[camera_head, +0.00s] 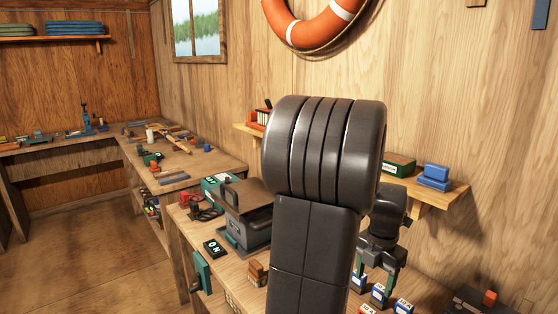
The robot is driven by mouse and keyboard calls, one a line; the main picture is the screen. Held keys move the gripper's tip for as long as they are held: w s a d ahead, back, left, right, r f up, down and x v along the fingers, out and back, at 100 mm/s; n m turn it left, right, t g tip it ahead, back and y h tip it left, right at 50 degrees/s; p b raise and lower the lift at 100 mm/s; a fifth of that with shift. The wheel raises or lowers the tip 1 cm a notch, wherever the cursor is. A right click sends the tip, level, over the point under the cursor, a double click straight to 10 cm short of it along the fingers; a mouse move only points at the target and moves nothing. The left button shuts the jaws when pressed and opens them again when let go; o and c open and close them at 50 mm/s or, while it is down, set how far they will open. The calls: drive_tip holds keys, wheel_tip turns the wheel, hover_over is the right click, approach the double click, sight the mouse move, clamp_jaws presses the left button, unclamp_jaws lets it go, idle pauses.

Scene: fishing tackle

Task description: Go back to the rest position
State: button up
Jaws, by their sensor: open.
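My gripper (376,279) shows at the right of centre, partly behind my own large dark arm link. Small blue-and-white labelled boxes (379,296) stand on the bench just below and around the fingertips. I cannot tell whether the fingers touch any of them. My arm link hides the middle of the bench.
A grey machine (245,232) and a black "NO" sign (214,249) are on the bench left of my arm. A wall shelf (440,196) holds blue boxes (435,177) behind the gripper. Open floor (100,255) lies at left.

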sight(368, 309)
wheel_tip(368, 309, down, 13)
drive_tip(key=shift+r, duration=0.1)
drive_tip(key=shift+r+p, duration=0.2)
drive_tip(key=shift+p, duration=0.25)
wheel_tip(368, 309, up, 8)
drive_tip(key=p, duration=0.6)
drive_tip(key=shift+r+p, duration=0.2)
drive_tip(key=shift+p, duration=0.15)
drive_tip(key=a+f+b, duration=0.2)
drive_tip(key=a, duration=0.1)
drive_tip(key=shift+w, duration=0.35)
drive_tip(key=shift+r, duration=0.1)
